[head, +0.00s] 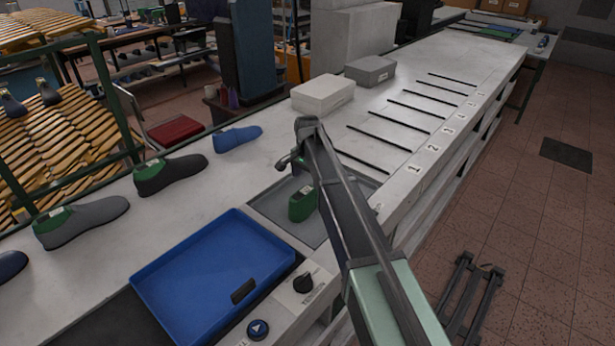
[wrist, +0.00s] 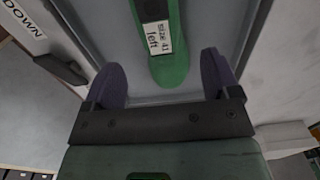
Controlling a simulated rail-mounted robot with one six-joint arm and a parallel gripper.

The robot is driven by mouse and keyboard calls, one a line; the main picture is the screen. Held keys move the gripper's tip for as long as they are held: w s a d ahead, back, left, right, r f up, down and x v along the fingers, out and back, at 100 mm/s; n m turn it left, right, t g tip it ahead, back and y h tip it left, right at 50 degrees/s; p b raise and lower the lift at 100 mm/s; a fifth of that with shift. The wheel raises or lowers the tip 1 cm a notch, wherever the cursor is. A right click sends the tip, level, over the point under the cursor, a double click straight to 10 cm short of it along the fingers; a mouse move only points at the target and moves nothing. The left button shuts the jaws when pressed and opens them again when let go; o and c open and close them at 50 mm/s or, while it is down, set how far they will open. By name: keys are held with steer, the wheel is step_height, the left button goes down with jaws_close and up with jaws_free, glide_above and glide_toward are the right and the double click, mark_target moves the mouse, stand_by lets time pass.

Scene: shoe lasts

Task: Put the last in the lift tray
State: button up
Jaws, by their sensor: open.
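A green last (head: 302,204) stands in a grey sunken tray (head: 265,207) in the counter, partly hidden by my arm. In the wrist view the green last (wrist: 168,68) carries a white label reading size 41 left, and only part of it shows. My gripper (wrist: 162,82) is open over the tray, with one finger on each side of the last's near end and gaps between. I cannot tell from these views which tray is the lift tray; a sign reading DOWN (wrist: 24,18) is beside the grey one.
An empty blue tray (head: 150,290) lies in front of the grey one. Shoes, including a blue one (head: 237,137), line the left. White (head: 322,95) and grey (head: 370,70) boxes stand behind.

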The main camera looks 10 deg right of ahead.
step_height(320, 180, up, 4)
steer(key=shift+r+p, duration=0.1)
steer(key=shift+p, duration=1)
steer(key=shift+s, duration=0.3)
steer(key=s+d+n, duration=0.3)
steer(key=s+n, duration=0.1)
steer(key=s, duration=1.2)
steer(key=s+d+n, duration=0.4)
steer(key=s+n, duration=0.1)
steer(key=s, duration=1.1)
steer(key=shift+s+f+b, duration=0.3)
steer(key=shift+f+b, duration=0.15)
